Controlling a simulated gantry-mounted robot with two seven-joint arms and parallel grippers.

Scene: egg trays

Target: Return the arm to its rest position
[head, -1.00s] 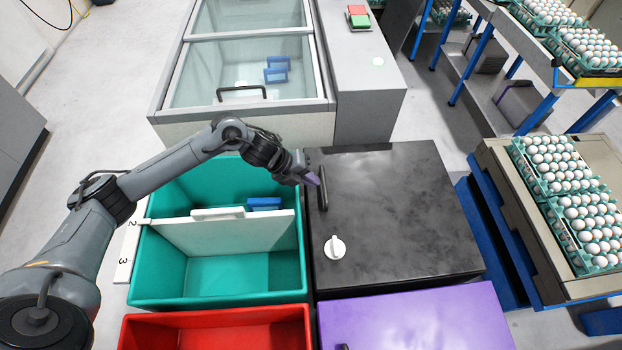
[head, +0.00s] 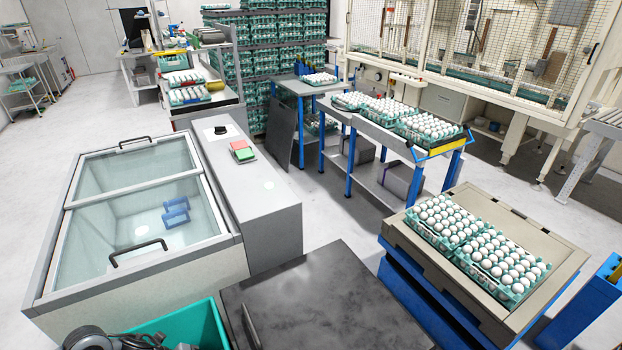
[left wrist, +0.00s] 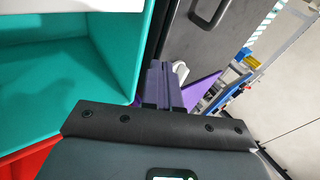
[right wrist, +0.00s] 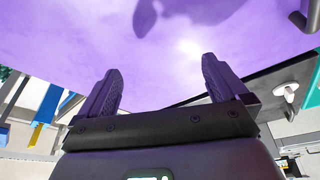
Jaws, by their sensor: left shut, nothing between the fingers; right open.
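My left gripper (left wrist: 160,85) is shut and empty in the left wrist view, its purple fingers together. It hangs beside the teal bin (left wrist: 125,70) and near the dark box with a black handle (left wrist: 195,40). In the head view only a part of my left arm shows at the bottom left edge, over the teal bin (head: 205,325); its fingertips cannot be made out there. My right gripper (right wrist: 160,88) is open and empty in the right wrist view, its fingers apart in front of a purple surface (right wrist: 150,50). My right arm is not in the head view.
A glass-topped chest (head: 140,260) stands at left, with blue items inside. The black box top (head: 330,305) is bare at the bottom middle. Egg trays sit on a beige case (head: 545,245) at right and on a blue-legged table (head: 350,120). A red bin (left wrist: 25,160) shows below the teal one.

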